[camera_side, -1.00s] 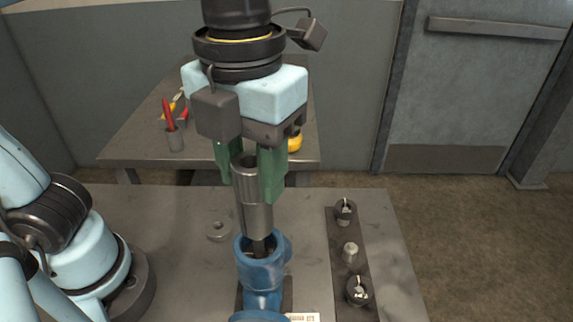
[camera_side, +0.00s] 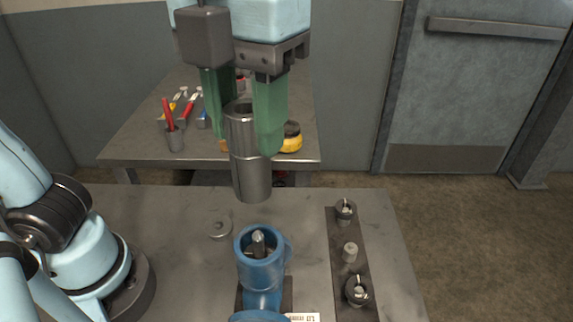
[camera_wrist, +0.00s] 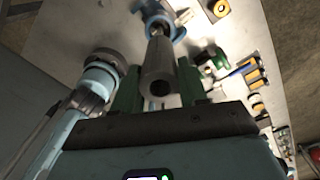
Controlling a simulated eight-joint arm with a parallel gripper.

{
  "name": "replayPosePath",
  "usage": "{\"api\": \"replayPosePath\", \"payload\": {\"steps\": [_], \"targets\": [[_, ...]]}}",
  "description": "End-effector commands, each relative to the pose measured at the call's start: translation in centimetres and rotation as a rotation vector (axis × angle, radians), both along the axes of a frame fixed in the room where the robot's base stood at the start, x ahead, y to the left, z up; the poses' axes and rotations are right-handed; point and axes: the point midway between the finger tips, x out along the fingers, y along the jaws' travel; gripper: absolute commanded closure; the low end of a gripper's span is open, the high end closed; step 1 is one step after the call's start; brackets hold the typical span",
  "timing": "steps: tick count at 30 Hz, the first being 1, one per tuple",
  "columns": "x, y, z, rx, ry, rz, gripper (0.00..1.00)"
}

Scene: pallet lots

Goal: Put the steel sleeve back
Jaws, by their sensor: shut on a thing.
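The steel sleeve (camera_side: 250,165) is a grey metal tube, held upright in the side view. My gripper (camera_side: 242,120) has green fingers shut on its upper part. In the wrist view the sleeve (camera_wrist: 158,72) also shows between the green fingers of my gripper (camera_wrist: 155,90), with its dark open end toward the camera. Below the sleeve stands a blue pump-like housing (camera_side: 262,275) with an open round top. A short metal shaft (camera_side: 258,243) stands up inside that opening. The sleeve hangs above the housing, clear of it and of the shaft.
A dark strip (camera_side: 343,235) with several small fittings lies right of the housing. A small round metal part (camera_side: 220,228) lies to its left. A back bench (camera_side: 130,150) carries tools, a cup (camera_side: 174,138) and a yellow roll (camera_side: 291,138).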

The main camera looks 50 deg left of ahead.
Motion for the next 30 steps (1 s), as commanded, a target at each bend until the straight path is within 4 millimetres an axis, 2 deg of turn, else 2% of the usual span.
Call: {"api": "replayPosePath", "payload": {"steps": [1, 8, 15, 22, 30], "targets": [[0.3, 0.2, 0.7, 0.000, 0.000, 0.013, 0.94], [4.4, 2.7, 0.5, 0.000, 0.000, 0.190, 0.94], [8.5, 6.5, 0.5, 0.000, 0.000, 0.389, 0.94], [11.2, 10.0, 0.4, 0.000, 0.000, 0.541, 0.94], [10.9, 9.6, -4.7, 0.000, 0.000, 0.525, 0.94]]}}
